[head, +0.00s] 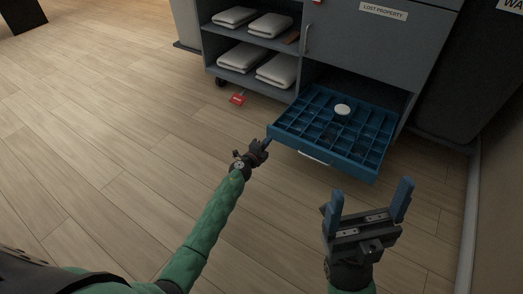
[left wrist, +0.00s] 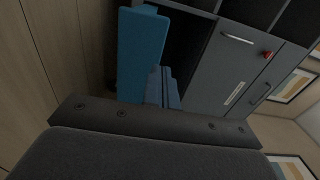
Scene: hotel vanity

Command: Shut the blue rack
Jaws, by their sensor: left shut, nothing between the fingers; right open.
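The blue rack (head: 315,159) is a divided pull-out tray, drawn out of the bottom of the grey cabinet (head: 352,67) in the head view. A round white item (head: 343,109) lies in it. My left gripper (head: 264,144) is shut and empty, close to the rack's front left corner; whether it touches cannot be told. In the left wrist view, the rack (left wrist: 142,52) shows beyond my left gripper's fingers (left wrist: 163,88). My right gripper (head: 368,205) is open and empty, in front of the rack and nearer to me.
Folded white towels (head: 270,26) lie on the cabinet's left shelves. A dark bin-like block (head: 470,75) stands right of the cabinet. The wood floor (head: 120,120) at left is clear.

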